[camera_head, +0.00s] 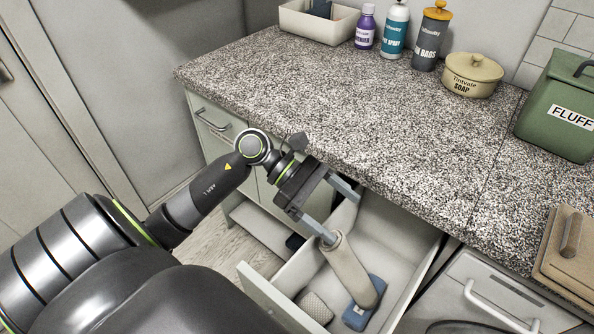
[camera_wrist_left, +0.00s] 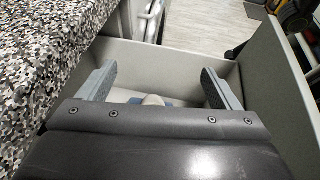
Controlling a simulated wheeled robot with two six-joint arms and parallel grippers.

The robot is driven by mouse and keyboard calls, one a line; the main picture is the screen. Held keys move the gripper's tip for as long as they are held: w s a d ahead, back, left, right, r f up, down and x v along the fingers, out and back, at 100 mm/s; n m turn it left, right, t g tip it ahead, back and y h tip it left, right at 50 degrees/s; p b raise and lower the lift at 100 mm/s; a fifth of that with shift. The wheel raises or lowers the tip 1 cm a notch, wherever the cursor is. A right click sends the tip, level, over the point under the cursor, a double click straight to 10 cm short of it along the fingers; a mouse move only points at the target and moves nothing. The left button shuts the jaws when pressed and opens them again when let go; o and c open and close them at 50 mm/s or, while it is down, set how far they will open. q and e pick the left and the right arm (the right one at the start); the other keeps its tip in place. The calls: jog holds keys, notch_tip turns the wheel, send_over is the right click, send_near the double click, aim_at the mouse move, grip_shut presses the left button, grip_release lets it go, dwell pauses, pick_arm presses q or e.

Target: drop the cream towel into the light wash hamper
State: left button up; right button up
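My left gripper (camera_head: 343,216) is over the open drawer (camera_head: 262,297), its two fingers spread wide. In the left wrist view the gripper (camera_wrist_left: 158,85) is open, with nothing held between the fingers. A cream cylinder (camera_head: 350,270) stands tilted in the drawer below one finger, by a blue block-like piece (camera_head: 365,305); I cannot tell whether finger and cylinder touch. A small cream textured piece (camera_head: 316,308) lies beside it; I cannot tell whether it is the cream towel. I cannot make out a light wash hamper. My right gripper is not in view.
The speckled counter (camera_head: 390,120) overhangs the drawer. On it are a cream bin (camera_head: 318,22), a purple bottle (camera_head: 366,28), a spray bottle (camera_head: 395,32), a bags canister (camera_head: 431,38), a soap pot (camera_head: 472,75) and a green fluff tin (camera_head: 562,110). The counter's middle is clear.

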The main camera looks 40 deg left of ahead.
pick_arm(q)
jog(key=shift+a, duration=0.1)
jog(key=v, duration=1.7)
jog(key=shift+a+r, duration=0.1)
dwell(0.3)
